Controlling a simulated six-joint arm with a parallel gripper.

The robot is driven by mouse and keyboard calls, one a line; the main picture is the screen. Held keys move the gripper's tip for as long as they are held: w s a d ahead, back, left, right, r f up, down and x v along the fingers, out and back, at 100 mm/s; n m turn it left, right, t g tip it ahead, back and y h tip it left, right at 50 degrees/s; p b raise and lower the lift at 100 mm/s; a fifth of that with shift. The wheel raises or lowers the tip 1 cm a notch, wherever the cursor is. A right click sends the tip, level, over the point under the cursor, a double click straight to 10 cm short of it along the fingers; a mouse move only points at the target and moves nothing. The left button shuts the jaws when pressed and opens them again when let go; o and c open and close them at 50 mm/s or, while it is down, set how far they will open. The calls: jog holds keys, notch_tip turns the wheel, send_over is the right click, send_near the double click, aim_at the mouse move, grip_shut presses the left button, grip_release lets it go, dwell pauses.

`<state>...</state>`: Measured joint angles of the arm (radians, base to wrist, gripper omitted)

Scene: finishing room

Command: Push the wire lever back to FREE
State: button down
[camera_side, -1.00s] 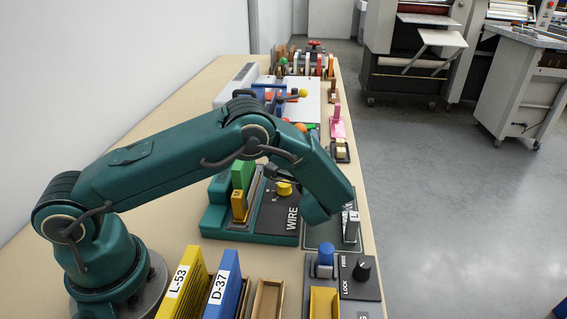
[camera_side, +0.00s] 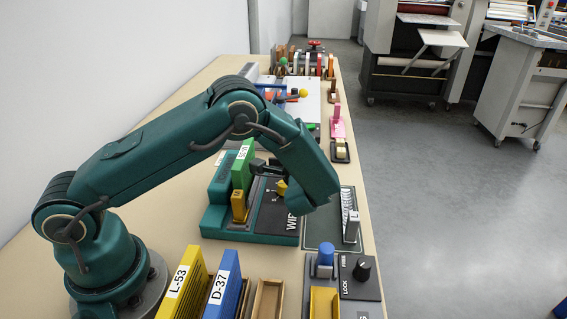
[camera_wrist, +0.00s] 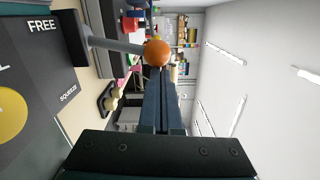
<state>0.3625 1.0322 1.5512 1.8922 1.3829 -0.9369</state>
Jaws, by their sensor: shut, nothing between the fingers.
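The wire lever (camera_wrist: 110,45) is a grey rod with an orange ball knob (camera_wrist: 157,53), in the wrist view. Its black foot stands beside the word FREE, with SQUEEZE further down the dark panel (camera_wrist: 35,55). My gripper (camera_wrist: 166,76) is shut and empty. Its fingertips are right behind the ball in this view; I cannot tell whether they touch it. My forearm hides the lever there.
A green block (camera_side: 242,172) and a yellow block (camera_side: 239,207) stand on the machine, close to my gripper. A metal comb piece (camera_side: 350,228) lies right of it. In front are a yellow L-53 binder (camera_side: 182,285), a blue D-37 binder (camera_side: 222,285) and a LOCK/FREE knob (camera_side: 362,268).

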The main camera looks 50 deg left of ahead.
jog(key=v, duration=1)
jog(key=shift+n, duration=0.5)
jog(key=w+d, duration=0.1)
jog(key=d, duration=0.1)
jog(key=w+d, duration=0.1)
jog(key=shift+w+d+f, duration=0.15)
jog(key=shift+w+d, duration=0.1)
jog(key=shift+d, duration=0.15)
